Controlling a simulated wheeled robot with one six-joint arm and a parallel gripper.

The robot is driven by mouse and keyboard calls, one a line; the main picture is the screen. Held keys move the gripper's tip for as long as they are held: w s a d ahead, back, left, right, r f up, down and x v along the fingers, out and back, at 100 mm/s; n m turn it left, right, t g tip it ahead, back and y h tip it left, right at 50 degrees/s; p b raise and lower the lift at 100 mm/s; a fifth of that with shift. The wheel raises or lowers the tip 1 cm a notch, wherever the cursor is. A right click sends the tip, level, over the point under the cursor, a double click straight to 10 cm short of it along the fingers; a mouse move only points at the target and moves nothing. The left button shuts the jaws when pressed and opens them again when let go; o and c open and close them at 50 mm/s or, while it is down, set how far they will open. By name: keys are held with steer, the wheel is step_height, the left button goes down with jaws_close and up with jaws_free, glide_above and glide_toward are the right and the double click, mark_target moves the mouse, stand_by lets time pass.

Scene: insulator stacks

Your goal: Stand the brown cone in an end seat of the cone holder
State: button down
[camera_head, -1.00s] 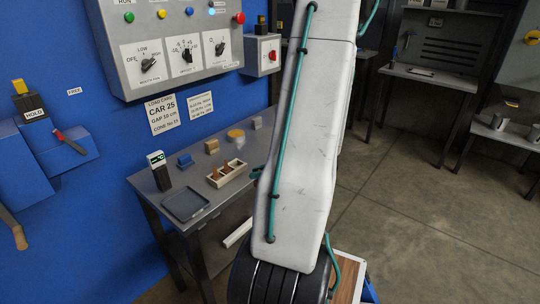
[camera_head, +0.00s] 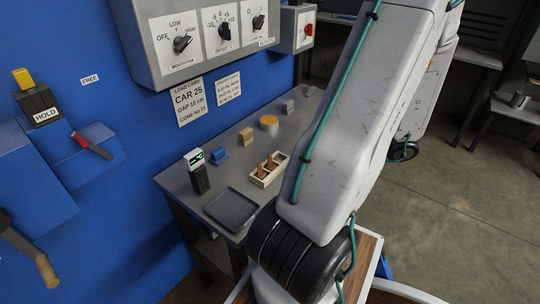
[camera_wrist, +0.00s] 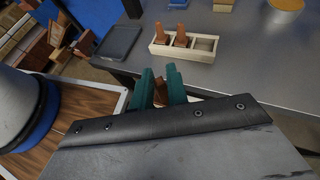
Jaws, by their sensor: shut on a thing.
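My gripper (camera_wrist: 160,90), with teal fingers, is shut on a brown cone (camera_wrist: 159,95), partly hidden between the fingers and behind the dark wrist plate. The pale cone holder (camera_wrist: 160,51) lies beyond the fingertips on the grey bench. In the wrist view, one reddish-brown cone (camera_wrist: 167,34) stands in its left seat and another cone (camera_wrist: 181,36) in the middle seat. The right seat is empty. The held cone is apart from the holder. In the head view, the holder (camera_head: 258,181) shows beside my arm with two cones in it; my gripper is hidden there.
A dark square tray (camera_head: 231,209) and a device with a green display (camera_head: 194,158) stand near the holder. A blue block (camera_head: 218,156), a tan block (camera_head: 246,137) and a round tan-topped item (camera_head: 269,124) sit farther back. Several bricks (camera_wrist: 20,40) lie at the wrist view's left.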

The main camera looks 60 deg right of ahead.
steer(key=w+d, duration=0.1)
steer(key=w, duration=0.4)
steer(key=w+d+f, duration=0.1)
steer(key=w, duration=0.4)
steer(key=w+d, duration=0.2)
steer(key=w, duration=0.3)
steer(key=shift+f, duration=2)
steer(key=shift+f, duration=0.1)
steer(key=c, duration=1.4)
jaws_free()
